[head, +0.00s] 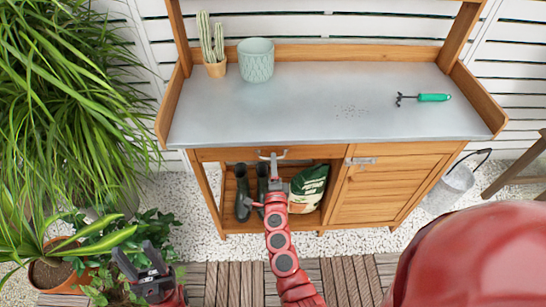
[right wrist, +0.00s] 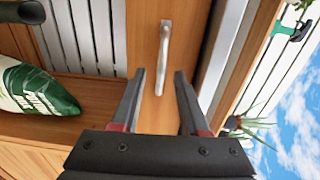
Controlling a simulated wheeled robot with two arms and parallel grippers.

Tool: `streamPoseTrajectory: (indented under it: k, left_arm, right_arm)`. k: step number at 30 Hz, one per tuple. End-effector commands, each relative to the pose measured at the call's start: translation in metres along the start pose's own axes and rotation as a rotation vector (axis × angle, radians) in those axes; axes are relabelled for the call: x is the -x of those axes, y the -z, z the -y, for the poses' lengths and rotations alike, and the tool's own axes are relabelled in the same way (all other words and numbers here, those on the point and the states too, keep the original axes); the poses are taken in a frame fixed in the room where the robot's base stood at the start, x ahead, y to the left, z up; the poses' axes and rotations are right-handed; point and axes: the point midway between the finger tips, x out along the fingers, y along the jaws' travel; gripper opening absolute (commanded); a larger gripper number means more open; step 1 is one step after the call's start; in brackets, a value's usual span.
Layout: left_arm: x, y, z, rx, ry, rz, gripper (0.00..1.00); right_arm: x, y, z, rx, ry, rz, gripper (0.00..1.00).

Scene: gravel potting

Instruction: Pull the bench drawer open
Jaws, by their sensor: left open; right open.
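The wooden potting bench (head: 425,190) has a drawer (head: 222,154) under its left worktop, with its front looking flush. A metal bar handle (head: 281,154) is on the drawer front. In the right wrist view the handle (right wrist: 165,45) lines up with the gap between my fingertips, against the drawer front (right wrist: 145,40). My right gripper (head: 273,167) is open at the handle and partly hides it; its fingers (right wrist: 160,75) hold nothing. I cannot tell whether they touch the handle. My left gripper (head: 136,254) is open and empty at lower left, away from the bench.
A green-white bag (head: 308,187) and dark boots (head: 242,190) stand on the shelf below the drawer. A cactus (head: 211,45), a pale pot (head: 256,60) and a hand fork (head: 425,98) are on the worktop. Plants (head: 60,100) crowd the left; a bucket (head: 450,188) stands right.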

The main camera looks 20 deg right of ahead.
Motion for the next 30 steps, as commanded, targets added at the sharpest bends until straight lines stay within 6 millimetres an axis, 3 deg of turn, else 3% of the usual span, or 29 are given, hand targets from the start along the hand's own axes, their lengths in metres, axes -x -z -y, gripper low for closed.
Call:
streamPoseTrajectory:
  k: [6, 17, 24, 30]
  left_arm:
    - [0.0, 0.0, 0.0, 0.0, 0.0, 0.0, 0.5]
    - [0.0, 0.0, 0.0, 0.0, 0.0, 0.0, 0.5]
    - [0.0, 0.0, 0.0, 0.0, 0.0, 0.0, 0.5]
    - [0.0, 0.0, 0.0, 0.0, 0.0, 0.0, 0.5]
  right_arm:
    - [-0.023, -0.001, 0.0, 0.0, 0.001, 0.003, 0.45]
    - [-0.027, -0.001, 0.001, 0.0, 0.001, 0.002, 0.45]
    - [-0.027, -0.001, 0.001, 0.0, 0.001, 0.002, 0.01]
    - [-0.027, -0.001, 0.0, 0.0, 0.001, 0.002, 0.0]
